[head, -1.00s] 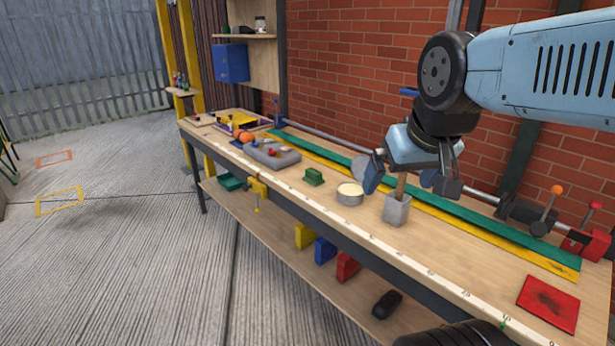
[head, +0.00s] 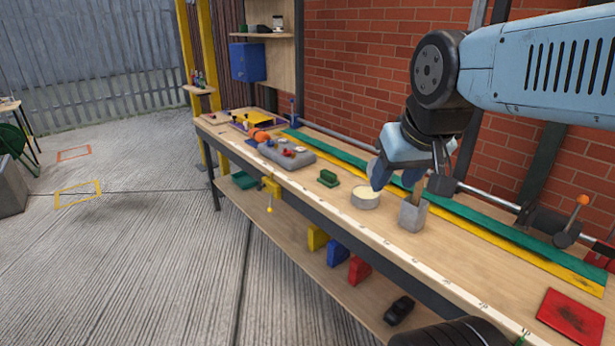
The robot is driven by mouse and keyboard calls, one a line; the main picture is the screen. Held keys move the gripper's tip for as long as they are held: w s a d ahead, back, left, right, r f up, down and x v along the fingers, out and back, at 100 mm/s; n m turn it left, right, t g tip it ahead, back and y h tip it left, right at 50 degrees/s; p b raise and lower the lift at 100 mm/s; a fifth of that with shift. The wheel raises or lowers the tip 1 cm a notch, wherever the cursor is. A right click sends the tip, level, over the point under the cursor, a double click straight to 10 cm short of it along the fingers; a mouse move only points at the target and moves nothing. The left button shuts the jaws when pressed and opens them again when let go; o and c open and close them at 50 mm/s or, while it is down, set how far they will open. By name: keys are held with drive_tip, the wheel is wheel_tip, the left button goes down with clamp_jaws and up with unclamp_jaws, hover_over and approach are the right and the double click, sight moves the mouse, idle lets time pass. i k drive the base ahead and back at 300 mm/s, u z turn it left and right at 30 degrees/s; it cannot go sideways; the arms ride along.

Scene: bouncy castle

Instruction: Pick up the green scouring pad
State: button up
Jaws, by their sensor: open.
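A small green block (head: 328,178), which looks like the green scouring pad, lies on the workbench (head: 348,220) left of a round tin. My gripper (head: 411,180) is open over the bench, to the right of the green block and apart from it. A grey square cup (head: 412,215) with a wooden handle upright in it shows below and between the fingers. I cannot tell whether the fingers touch the handle.
The round tin (head: 366,200) stands between the green block and the cup. A grey tray (head: 287,156) with small items lies further left. A red pad (head: 570,316) lies at the bench's right end. A brick wall (head: 358,75) rises behind. Concrete floor at left is mostly clear.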

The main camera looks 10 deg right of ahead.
sight(328, 178)
drive_tip(key=u, duration=0.25)
drive_tip(key=i, duration=1.15)
drive_tip(key=z, duration=0.5)
